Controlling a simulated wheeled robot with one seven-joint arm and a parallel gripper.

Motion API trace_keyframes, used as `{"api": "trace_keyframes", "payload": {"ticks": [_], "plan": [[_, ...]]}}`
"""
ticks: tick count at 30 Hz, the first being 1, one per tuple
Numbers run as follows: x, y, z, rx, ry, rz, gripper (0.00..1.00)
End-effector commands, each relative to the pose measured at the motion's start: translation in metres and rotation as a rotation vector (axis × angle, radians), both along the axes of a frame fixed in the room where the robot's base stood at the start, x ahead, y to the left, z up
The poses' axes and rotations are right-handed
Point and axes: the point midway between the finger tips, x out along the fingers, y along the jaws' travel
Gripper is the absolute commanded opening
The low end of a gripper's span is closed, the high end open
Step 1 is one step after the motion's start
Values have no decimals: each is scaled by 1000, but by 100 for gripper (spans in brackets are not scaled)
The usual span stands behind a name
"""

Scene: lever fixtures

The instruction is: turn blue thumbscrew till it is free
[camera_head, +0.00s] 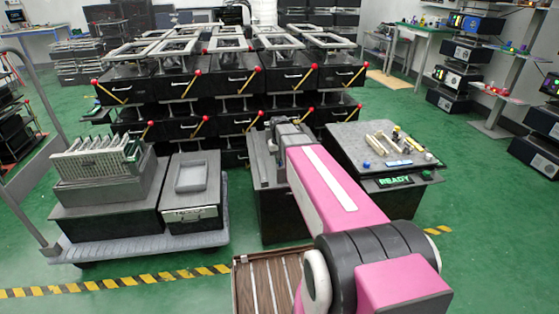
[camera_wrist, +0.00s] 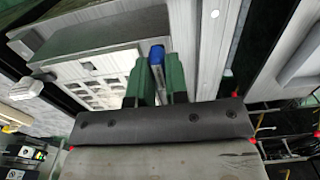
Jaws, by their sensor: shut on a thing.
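The blue thumbscrew (camera_wrist: 156,54) shows in the wrist view as a small blue piece between the green fingertips of my gripper (camera_wrist: 160,76). My gripper is shut on it. The fingers cover much of the thumbscrew, so its thread and seat are hidden. It sits beside a pale upright rail (camera_wrist: 183,40) and a light panel with several dark openings (camera_wrist: 100,75). In the head view my pink arm reaches over a dark cabinet (camera_head: 283,215) at the centre, and it hides the fingers and the thumbscrew.
Black racks with red-knobbed levers (camera_head: 235,85) stand behind. Green floor is open at the far right.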

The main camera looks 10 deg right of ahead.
Motion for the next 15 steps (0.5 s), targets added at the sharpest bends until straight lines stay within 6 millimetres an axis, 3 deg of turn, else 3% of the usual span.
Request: {"api": "trace_keyframes", "payload": {"ticks": [11, 12, 13, 15], "plan": [[0, 0, 0, 0, 0, 3, 0], [0, 0, 0, 0, 0, 3, 28], [0, 0, 0, 0, 0, 3, 38], [0, 0, 0, 0, 0, 2, 40]]}}
